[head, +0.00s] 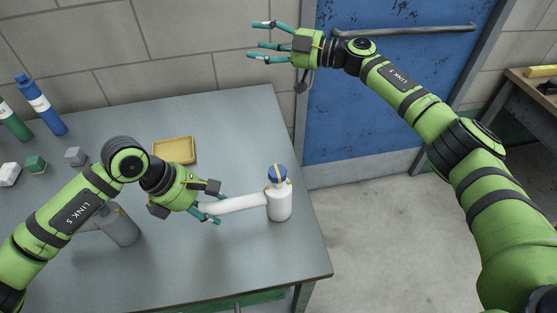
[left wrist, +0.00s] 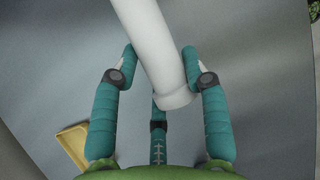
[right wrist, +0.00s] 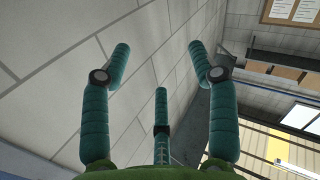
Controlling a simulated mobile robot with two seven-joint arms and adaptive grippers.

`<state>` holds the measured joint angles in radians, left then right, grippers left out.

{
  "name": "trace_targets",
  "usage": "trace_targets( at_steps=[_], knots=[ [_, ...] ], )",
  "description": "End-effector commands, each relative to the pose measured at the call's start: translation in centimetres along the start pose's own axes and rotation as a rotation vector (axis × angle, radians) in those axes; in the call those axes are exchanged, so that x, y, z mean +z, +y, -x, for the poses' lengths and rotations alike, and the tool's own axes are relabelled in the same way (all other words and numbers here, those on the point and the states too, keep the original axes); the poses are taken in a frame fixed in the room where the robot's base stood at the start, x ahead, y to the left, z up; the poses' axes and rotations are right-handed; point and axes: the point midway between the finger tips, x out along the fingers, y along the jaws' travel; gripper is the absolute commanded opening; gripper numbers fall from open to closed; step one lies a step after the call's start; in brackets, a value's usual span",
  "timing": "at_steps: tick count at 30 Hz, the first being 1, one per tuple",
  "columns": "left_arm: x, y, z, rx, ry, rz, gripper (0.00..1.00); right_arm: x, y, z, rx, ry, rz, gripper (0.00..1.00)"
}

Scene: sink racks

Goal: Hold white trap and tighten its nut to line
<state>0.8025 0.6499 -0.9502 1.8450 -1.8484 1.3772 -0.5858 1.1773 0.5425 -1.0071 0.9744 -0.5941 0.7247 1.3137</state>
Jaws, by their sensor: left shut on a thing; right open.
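The white trap (head: 280,204) stands upright near the right edge of the grey table, with a white pipe (head: 238,203) reaching left from its body. My left gripper (head: 211,211) is shut on the pipe's free end. In the left wrist view its teal fingers flank the white pipe (left wrist: 157,55). My right gripper (head: 258,42) is open and empty, high up at the back, well away from the nut; the right wrist view shows only wall and room beyond its fingers.
A yellow tray (head: 174,150) lies behind my left gripper. A blue bottle (head: 41,104), a green bottle (head: 13,122) and small blocks (head: 36,164) stand at the left. A grey cylinder (head: 118,226) is beside my left arm. A blue door (head: 375,90) is behind the table.

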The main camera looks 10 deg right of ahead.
Motion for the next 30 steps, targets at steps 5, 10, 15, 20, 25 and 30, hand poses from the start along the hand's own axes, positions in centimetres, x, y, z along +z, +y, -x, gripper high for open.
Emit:
trace_targets(
  at_steps=[5,10,15,20,25,30],
  knots=[
    [0.1,0.0,0.1,0.002,-0.003,-0.001,0.16,-5.5,-10.1,-2.1,-0.544,-0.064,0.282,0.6],
    [0.1,0.0,0.1,0.002,-0.003,-0.001,0.16,-5.8,-16.1,1.9,-1.006,-0.248,0.483,0.6],
    [0.1,0.0,0.1,0.001,-0.003,-0.001,0.16,-5.5,-17.2,7.3,-1.319,-0.463,0.577,0.6],
    [0.1,0.0,0.1,0.002,-0.003,-0.001,0.16,-5.6,-16.9,10.3,-1.46,-0.586,0.599,0.6],
    [0.1,0.0,0.1,0.002,-0.003,-0.001,0.16,-4.9,-17.6,11.1,-1.497,-0.619,0.6,0.6],
    [0.1,0.0,0.1,0.001,-0.003,-0.001,0.16,-2.8,-19.7,11.2,-1.497,-0.615,0.598,0.6]
  ],
)
